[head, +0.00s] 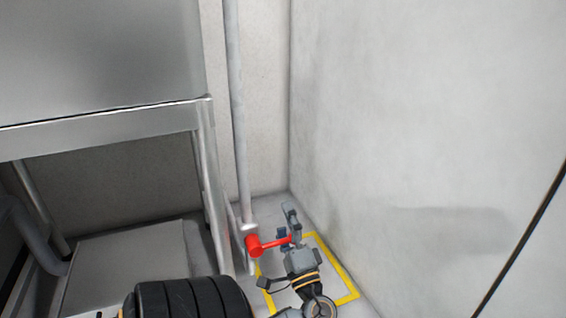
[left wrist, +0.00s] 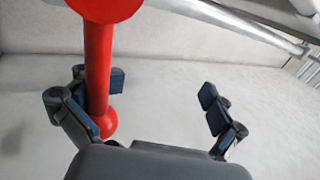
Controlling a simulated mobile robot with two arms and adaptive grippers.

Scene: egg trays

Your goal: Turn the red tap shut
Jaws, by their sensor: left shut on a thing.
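The red tap (head: 255,246) sits at the foot of a grey vertical pipe near the corner. Its red handle (head: 277,242) lies roughly level, sticking out to the right. My left gripper (head: 289,231) is at the handle's free end and shut on it. In the left wrist view the red handle (left wrist: 97,70) runs down past the left-hand finger, its round end low beside that finger. The other finger stands apart on the right. Part of the handle's end is hidden by the finger. My right gripper is out of view.
The grey pipe (head: 238,120) rises along the back wall. A metal table (head: 105,115) with legs stands at the left, close to the tap. A bare wall (head: 430,150) is close on the right. A yellow floor marking (head: 343,277) lies around my left gripper.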

